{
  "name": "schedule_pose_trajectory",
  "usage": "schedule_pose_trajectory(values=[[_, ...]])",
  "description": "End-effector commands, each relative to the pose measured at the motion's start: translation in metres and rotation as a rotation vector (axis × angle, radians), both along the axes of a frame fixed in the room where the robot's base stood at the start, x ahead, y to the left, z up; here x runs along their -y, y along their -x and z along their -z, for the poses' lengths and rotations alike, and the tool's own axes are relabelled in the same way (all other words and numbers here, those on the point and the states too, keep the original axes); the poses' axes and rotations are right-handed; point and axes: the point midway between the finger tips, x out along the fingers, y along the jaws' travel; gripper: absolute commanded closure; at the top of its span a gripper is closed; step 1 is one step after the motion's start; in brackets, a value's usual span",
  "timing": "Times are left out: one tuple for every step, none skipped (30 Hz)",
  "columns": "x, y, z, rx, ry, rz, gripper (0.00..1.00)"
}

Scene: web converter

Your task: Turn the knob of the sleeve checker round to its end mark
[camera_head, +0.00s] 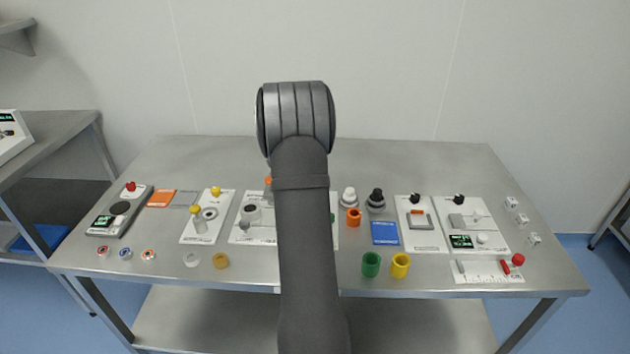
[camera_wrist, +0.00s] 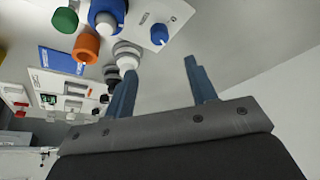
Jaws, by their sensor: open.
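My gripper (camera_wrist: 160,66) is open in the wrist view, its two blue fingers apart with nothing between them. In the head view my arm hides it. No label naming the sleeve checker can be read, so I cannot tell for sure which device it is. In the wrist view a white plate with a blue knob (camera_wrist: 160,34) lies beyond the fingertips, apart from them. A grey and white ribbed piece (camera_wrist: 127,52) stands just beyond the left finger. In the head view, white plates with black knobs (camera_head: 415,198) (camera_head: 459,199) stand at the right.
Beside the ribbed piece are an orange ring (camera_wrist: 86,45) and a blue card (camera_wrist: 62,60). Green (camera_head: 371,265) and yellow (camera_head: 400,265) sleeves stand near the table's front edge. My arm covers the table's middle. The back of the steel table (camera_head: 410,160) is clear.

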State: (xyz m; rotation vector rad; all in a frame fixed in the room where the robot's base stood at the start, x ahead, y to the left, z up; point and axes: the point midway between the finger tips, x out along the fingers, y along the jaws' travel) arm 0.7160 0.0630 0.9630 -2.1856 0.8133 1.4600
Motion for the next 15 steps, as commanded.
schedule_pose_trajectory(values=[[-0.003, 0.003, -0.012, 0.003, 0.000, -0.001, 0.48], [-0.005, 0.005, -0.018, 0.002, -0.001, -0.001, 0.48], [-0.007, 0.007, -0.024, 0.002, -0.001, -0.001, 0.48], [-0.008, 0.009, -0.029, 0.002, -0.001, -0.001, 0.48], [-0.009, 0.010, -0.034, 0.001, -0.001, -0.001, 0.48], [-0.011, 0.012, -0.039, 0.001, -0.001, -0.001, 0.48], [-0.012, 0.013, -0.042, 0.001, -0.001, 0.000, 0.48], [-0.012, 0.014, -0.044, 0.000, 0.000, -0.001, 0.48], [-0.013, 0.015, -0.048, 0.000, 0.000, 0.000, 0.48], [-0.014, 0.016, -0.050, 0.000, 0.000, 0.000, 0.48], [-0.014, 0.016, -0.051, 0.000, 0.000, 0.000, 0.48], [-0.014, 0.017, -0.053, -0.001, -0.001, 0.000, 0.48], [-0.015, 0.017, -0.053, -0.001, -0.001, 0.000, 0.48], [-0.015, 0.017, -0.054, -0.001, -0.001, 0.000, 0.48], [-0.015, 0.017, -0.054, -0.001, 0.000, 0.000, 0.48]])
